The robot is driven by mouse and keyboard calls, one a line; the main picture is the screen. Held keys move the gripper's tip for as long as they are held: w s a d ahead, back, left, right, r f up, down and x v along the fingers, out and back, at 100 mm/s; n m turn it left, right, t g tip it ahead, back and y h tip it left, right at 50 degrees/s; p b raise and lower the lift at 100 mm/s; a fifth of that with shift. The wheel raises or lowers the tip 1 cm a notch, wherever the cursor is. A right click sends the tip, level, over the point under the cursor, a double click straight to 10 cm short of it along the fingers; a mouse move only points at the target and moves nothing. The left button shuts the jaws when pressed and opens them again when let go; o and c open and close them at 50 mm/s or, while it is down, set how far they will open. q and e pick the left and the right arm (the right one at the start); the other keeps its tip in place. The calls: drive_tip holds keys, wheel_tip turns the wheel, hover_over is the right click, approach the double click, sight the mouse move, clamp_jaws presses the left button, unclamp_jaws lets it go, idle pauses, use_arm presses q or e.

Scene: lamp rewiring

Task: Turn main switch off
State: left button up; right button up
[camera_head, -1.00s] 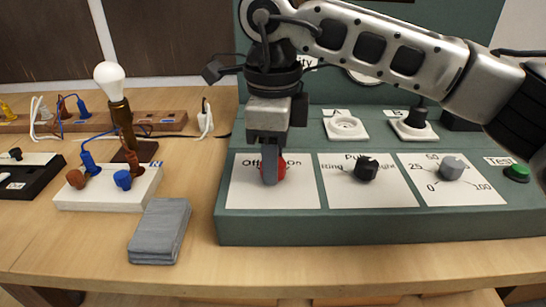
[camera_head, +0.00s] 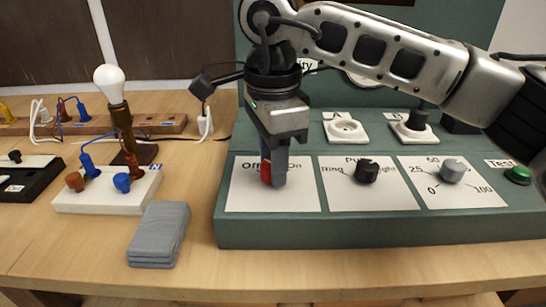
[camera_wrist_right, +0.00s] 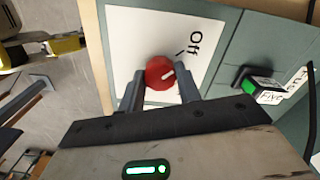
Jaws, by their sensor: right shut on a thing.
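The main switch is a red round knob (camera_head: 266,172) on a white panel marked Off and On, at the left of the green console. My right gripper (camera_head: 274,178) points down onto it and hides most of it in the head view. In the right wrist view the red knob (camera_wrist_right: 160,73) sits between my right gripper's two fingers (camera_wrist_right: 161,88), which are shut on it. My left gripper is not in view.
On the green console (camera_head: 380,232) are a black knob (camera_head: 366,170), a grey knob (camera_head: 452,168) and a green button (camera_head: 518,175). A lamp bulb (camera_head: 109,82), white terminal block (camera_head: 105,194) and grey cloth (camera_head: 160,234) stand to the left.

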drive_tip(key=shift+r, duration=0.1)
drive_tip(key=o, duration=1)
drive_tip(key=shift+c, duration=0.2)
use_arm(q)
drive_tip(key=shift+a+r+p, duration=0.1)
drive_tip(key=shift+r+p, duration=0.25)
drive_tip(key=shift+p, duration=0.6)
use_arm(e)
wheel_tip(320, 180, up, 16)
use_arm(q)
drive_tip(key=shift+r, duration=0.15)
